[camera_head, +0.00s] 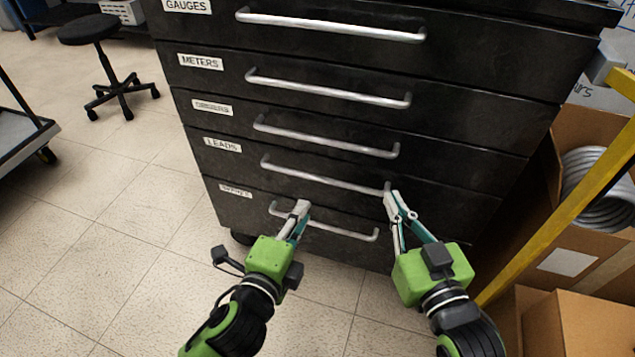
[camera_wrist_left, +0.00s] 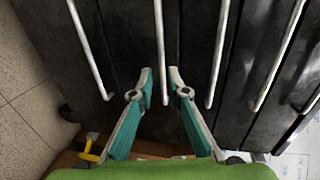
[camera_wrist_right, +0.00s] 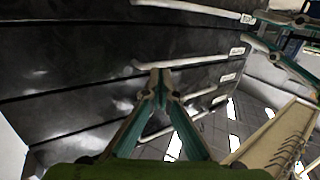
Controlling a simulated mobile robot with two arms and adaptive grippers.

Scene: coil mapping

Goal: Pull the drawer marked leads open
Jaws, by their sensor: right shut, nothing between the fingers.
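The drawer marked LEADS (camera_head: 290,160) is the second from the bottom of the black cabinet, flush with its neighbours. Its pale bar handle (camera_head: 325,176) runs across its front. My left gripper (camera_head: 301,207) is below this handle in the head view. In the left wrist view its fingers (camera_wrist_left: 160,76) are open, with a bar handle (camera_wrist_left: 161,40) showing in the gap; contact cannot be told. My right gripper (camera_head: 391,198) is at the right end of the LEADS handle. In the right wrist view its fingertips (camera_wrist_right: 164,74) are shut and empty, close to a handle (camera_wrist_right: 200,61).
Drawers marked METERS (camera_head: 200,62) and GAUGES (camera_head: 187,6) are above; the bottom drawer handle (camera_head: 335,230) is just below. A yellow rail (camera_head: 580,205) and cardboard boxes (camera_head: 577,318) stand to the right. A stool (camera_head: 88,30) and open tiled floor lie to the left.

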